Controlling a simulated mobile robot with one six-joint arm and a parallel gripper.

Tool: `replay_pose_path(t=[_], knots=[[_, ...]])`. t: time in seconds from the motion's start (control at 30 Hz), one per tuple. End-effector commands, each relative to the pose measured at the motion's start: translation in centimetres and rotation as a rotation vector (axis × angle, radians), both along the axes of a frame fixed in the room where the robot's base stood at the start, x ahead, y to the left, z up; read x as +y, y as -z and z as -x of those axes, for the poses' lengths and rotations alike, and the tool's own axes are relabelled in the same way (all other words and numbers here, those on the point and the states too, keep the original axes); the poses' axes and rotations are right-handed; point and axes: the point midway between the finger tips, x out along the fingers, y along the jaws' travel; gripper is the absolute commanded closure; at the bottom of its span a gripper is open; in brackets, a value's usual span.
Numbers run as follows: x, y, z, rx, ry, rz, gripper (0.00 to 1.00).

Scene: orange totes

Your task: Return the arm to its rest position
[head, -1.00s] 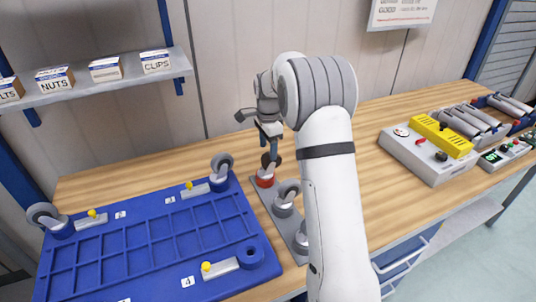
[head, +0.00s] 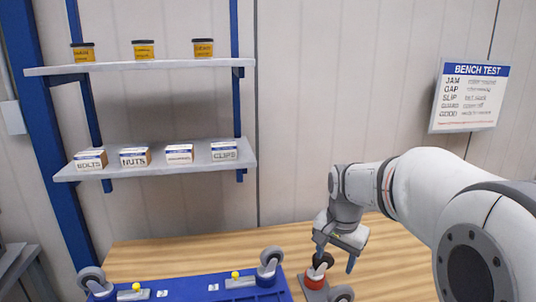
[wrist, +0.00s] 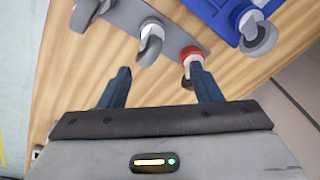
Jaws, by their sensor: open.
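My gripper (head: 335,262) is open, with its fingers pointing down over the bench in the head view. It also shows in the wrist view (wrist: 160,72), with nothing held between its two dark fingers. A caster with a red base (head: 315,278) stands at the gripper, close to one finger; I cannot tell whether they touch. In the wrist view the red base (wrist: 190,54) lies just past the right fingertip. My arm reaches in from the right side of the head view, bent down at the wrist.
A blue tray (head: 205,287) with casters lies at the lower left. A grey strip (wrist: 172,34) carries more casters. Wall shelves (head: 150,172) hold boxes and jars at left; a bench test sign (head: 468,96) hangs at right. Bare wood (head: 200,248) runs behind the tray.

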Motion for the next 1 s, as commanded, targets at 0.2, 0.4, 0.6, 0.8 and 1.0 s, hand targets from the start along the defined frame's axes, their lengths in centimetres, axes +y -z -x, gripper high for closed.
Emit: replay_pose_path(t=[0.2,0.4,0.6,0.8,1.0], knots=[[0.3,-1.1,8.1,-0.059,-0.264,0.046,0.42],[0.5,-0.3,14.6,-0.104,-0.488,0.097,0.42],[0.5,0.8,18.0,-0.128,-0.620,0.131,0.42],[0.6,1.1,18.7,-0.131,-0.650,0.139,0.42],[0.5,1.1,18.6,-0.131,-0.649,0.139,0.42]])
